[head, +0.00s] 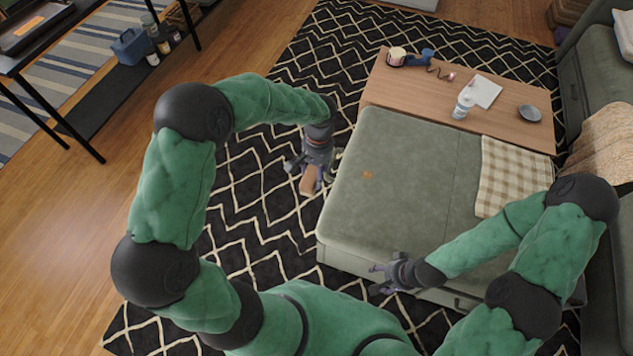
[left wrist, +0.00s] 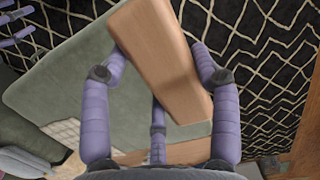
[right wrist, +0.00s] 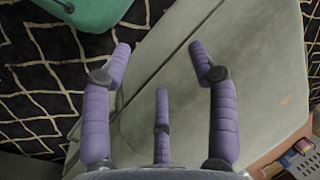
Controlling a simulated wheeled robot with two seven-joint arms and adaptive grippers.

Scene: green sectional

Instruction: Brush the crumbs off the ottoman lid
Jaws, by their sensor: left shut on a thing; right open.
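The ottoman lid (head: 400,140) is a grey-green padded top. A small orange-brown patch of crumbs (head: 368,174) lies left of its middle; it also shows in the right wrist view (right wrist: 287,99). My left gripper (head: 312,172) is shut on a wooden block-shaped brush (left wrist: 165,55), seen beside the ottoman's left edge in the head view. Any bristles are hidden. My right gripper (head: 378,279) is open and empty near the ottoman's front edge; its spread fingers show in the right wrist view (right wrist: 160,55).
A checked cloth (head: 512,175) lies on the ottoman's right part. A wooden table (head: 450,98) behind bears a white bottle (head: 464,101), paper (head: 484,91), a grey bowl (head: 529,113) and a blue object (head: 424,57). The sofa (head: 605,75) stands right. Patterned rug (head: 255,185) is clear at left.

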